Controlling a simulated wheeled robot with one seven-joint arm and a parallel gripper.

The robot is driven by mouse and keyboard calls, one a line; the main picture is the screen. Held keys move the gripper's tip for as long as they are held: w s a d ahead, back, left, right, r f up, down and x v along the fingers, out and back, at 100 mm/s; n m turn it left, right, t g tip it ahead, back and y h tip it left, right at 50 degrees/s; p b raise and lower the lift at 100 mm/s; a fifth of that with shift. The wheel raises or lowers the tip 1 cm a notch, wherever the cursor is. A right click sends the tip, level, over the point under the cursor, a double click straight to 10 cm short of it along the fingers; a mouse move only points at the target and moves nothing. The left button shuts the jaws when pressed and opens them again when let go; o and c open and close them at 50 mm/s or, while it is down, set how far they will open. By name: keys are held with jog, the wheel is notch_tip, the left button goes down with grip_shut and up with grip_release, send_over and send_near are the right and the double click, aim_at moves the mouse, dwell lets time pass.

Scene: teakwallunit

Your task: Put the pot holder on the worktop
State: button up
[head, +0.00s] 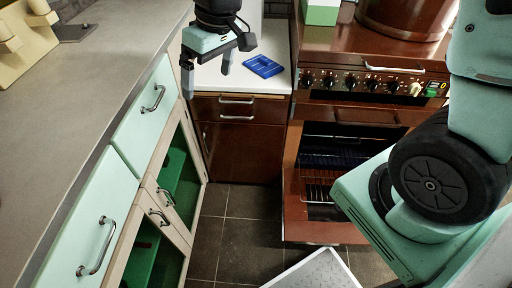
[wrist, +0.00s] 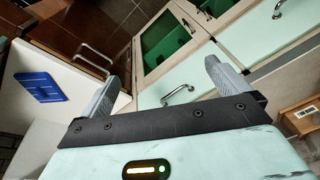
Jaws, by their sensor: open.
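The blue pot holder (head: 263,66) lies flat on the white worktop (head: 228,80) in the corner, left of the stove. It also shows at the left of the wrist view (wrist: 40,87), on the white worktop (wrist: 20,120). My gripper (head: 207,80) is open and empty, to the left of the pot holder and above the worktop's left side. It is apart from the pot holder. In the wrist view my gripper's two fingers (wrist: 165,85) are spread with nothing between them.
A brown stove (head: 350,100) with its oven open stands right of the worktop, bearing a large copper pot (head: 405,15) and a green box (head: 320,12). A long grey counter (head: 90,90) with mint drawers runs along the left. Dark floor tiles (head: 235,230) lie between.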

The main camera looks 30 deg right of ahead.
jog(key=s+a+n+g+h, duration=0.1)
jog(key=s+n, duration=0.1)
jog(key=s, duration=2)
jog(key=shift+s+a+h, duration=0.2)
jog(key=shift+a+h, duration=0.1)
